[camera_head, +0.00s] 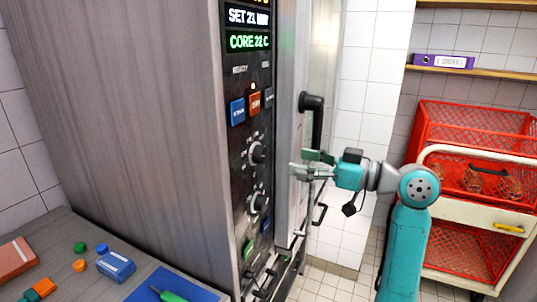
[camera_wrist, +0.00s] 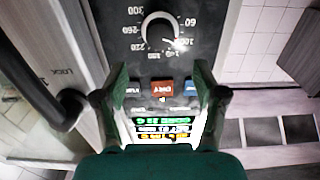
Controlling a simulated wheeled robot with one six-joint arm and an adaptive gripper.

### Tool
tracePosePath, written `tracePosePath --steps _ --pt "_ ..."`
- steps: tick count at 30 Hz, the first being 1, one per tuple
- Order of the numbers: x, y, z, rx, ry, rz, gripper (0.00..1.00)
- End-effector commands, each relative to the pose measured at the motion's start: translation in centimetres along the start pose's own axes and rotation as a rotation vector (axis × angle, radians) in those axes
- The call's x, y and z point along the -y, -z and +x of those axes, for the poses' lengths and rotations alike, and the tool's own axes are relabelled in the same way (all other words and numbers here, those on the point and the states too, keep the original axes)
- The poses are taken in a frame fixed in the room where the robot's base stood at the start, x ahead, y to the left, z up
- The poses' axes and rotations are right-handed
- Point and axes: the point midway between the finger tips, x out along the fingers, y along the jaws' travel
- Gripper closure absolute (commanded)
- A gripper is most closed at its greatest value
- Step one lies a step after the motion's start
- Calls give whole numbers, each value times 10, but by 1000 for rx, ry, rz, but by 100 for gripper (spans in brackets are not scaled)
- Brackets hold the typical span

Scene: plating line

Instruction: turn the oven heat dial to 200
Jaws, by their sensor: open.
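The oven heat dial (camera_head: 257,153) is a round grey knob on the oven's dark control panel, below the coloured buttons. In the wrist view the dial (camera_wrist: 160,29) appears upside down near the top, with numbers from 60 to 300 around it. A white mark on its lower right seems to point near 100. My gripper (camera_head: 306,166) is open and empty, to the right of the panel in the head view and apart from the dial. In the wrist view my fingers (camera_wrist: 161,76) are spread, with the buttons showing between them and the dial beyond the tips.
A second dial (camera_head: 259,203) sits lower on the panel. A black door handle (camera_head: 312,115) stands close behind my gripper. Blue and orange buttons (camera_head: 255,103) and a lit display (camera_head: 248,30) are above. A counter at lower left holds a blue box (camera_head: 116,265). A red-basket cart (camera_head: 470,125) stands right.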

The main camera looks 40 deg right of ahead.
Motion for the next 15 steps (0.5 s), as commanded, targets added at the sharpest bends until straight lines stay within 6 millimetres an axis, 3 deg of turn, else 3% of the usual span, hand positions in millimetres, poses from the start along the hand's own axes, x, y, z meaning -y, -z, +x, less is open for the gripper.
tracePosePath --steps 9,15 --pt "1 0 57 0 4 2 29" --pt "1 0 82 -1 2 2 29"
